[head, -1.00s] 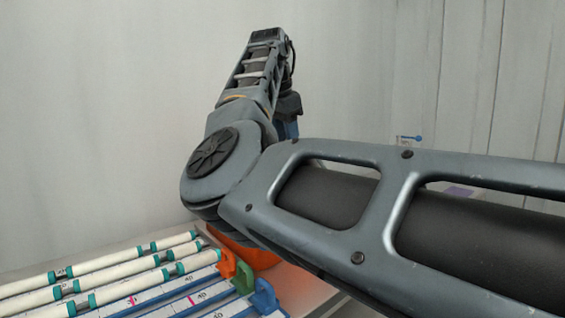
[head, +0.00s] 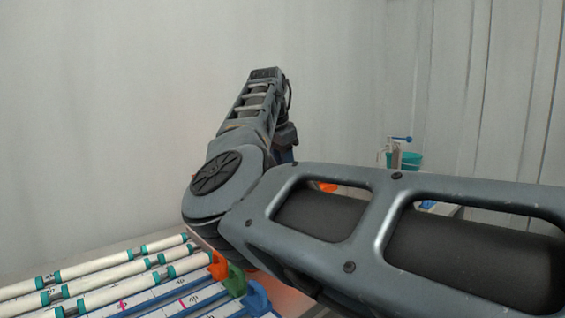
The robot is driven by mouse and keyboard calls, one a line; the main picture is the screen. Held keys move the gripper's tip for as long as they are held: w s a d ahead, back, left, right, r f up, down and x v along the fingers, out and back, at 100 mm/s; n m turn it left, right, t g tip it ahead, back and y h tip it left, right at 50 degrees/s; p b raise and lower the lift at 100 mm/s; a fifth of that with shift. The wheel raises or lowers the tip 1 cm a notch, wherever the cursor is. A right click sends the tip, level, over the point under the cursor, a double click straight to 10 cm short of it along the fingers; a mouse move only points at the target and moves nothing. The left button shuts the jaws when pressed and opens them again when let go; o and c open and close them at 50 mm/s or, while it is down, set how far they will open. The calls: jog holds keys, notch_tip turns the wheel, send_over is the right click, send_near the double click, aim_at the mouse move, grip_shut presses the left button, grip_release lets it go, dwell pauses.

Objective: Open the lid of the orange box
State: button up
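The orange box cannot be made out for certain. A small orange patch (head: 328,187) shows through a slot in my arm, and I cannot tell whether it belongs to the box. An orange tint also shows on the surface under my arm. No lid can be seen. My arm fills the middle and right of the head view and hides what lies behind it. My gripper cannot be seen, so its state and its place relative to the box are hidden.
Several white tubes with teal bands (head: 107,263) lie on marked boards at the lower left. Orange (head: 217,266), green (head: 235,280) and blue (head: 257,298) clips stand at their right ends. A teal container (head: 405,161) stands behind my arm. A plain wall is behind.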

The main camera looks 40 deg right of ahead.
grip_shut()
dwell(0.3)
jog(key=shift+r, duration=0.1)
